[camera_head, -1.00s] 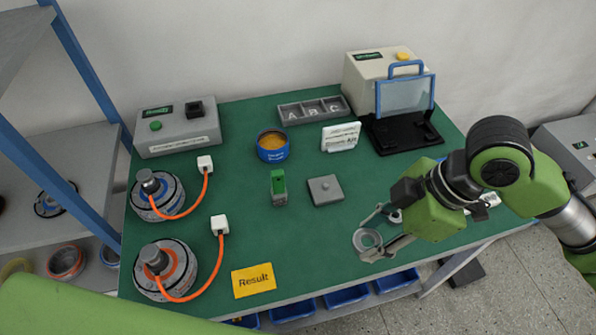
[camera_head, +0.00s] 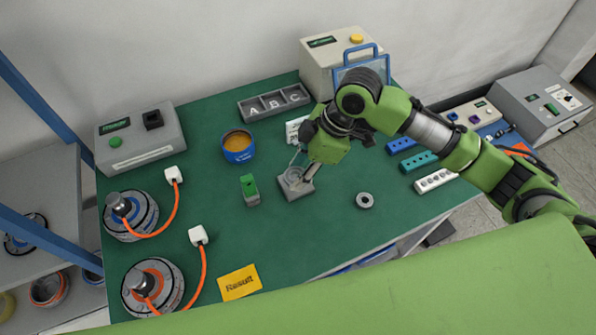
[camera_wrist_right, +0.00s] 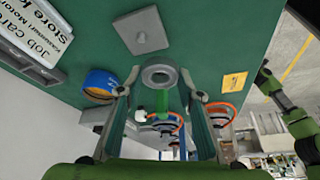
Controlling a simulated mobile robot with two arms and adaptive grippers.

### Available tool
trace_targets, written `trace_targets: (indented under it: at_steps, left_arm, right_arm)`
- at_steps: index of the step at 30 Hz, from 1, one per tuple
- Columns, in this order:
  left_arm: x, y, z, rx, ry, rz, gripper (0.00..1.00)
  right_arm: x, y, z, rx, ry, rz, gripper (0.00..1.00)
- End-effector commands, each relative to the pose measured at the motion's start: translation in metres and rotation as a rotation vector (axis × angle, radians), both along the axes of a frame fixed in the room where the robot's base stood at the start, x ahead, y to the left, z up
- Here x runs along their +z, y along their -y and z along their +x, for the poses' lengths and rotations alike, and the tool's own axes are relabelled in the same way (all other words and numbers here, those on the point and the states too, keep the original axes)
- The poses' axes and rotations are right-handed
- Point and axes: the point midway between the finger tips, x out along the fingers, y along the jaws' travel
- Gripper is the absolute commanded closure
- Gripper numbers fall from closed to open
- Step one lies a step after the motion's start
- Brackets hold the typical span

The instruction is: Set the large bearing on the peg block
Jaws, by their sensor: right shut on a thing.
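The large bearing (camera_wrist_right: 147,77), a grey ring, is held between the fingertips of my right gripper (camera_wrist_right: 161,92). In the head view my right gripper (camera_head: 296,177) holds it over the square grey peg block (camera_head: 298,194), which it partly covers. In the wrist view the peg block (camera_wrist_right: 140,32) with its small central peg lies beyond the bearing, and the ring appears above the table and offset from the block. Whether they touch is not clear.
A smaller grey ring (camera_head: 364,200) lies right of the block. A green-topped piece (camera_head: 250,190) stands to the left, and a blue tin (camera_head: 238,146) behind it. A white card stand (camera_head: 294,130) is close behind my gripper. The front middle of the table is clear.

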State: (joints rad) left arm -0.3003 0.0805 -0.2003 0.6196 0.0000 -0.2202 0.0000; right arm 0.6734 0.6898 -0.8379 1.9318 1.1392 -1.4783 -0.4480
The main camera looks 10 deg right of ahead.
Motion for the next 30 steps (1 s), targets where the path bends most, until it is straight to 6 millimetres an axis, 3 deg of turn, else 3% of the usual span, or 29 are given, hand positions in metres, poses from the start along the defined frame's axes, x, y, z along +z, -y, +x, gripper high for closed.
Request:
trace_targets:
  at_steps: [6, 11, 18, 30]
  left_arm:
    - [0.005, 0.000, 0.000, 0.000, 0.000, 0.000, 0.60]
    - [0.006, 0.000, 0.000, 0.000, 0.000, 0.000, 0.60]
    - [0.018, 0.000, 0.000, 0.000, 0.000, 0.000, 0.60]
    - [0.017, 0.000, 0.000, 0.000, 0.001, 0.000, 0.60]
  right_arm:
    - [-0.031, 0.006, 0.025, 0.000, -0.002, 0.000, 0.89]
    - [-0.040, 0.007, 0.031, 0.002, -0.001, 0.000, 0.89]
    - [-0.069, 0.008, 0.034, 0.001, -0.002, 0.000, 0.89]
    - [-0.077, 0.008, 0.034, 0.002, 0.001, -0.001, 0.89]
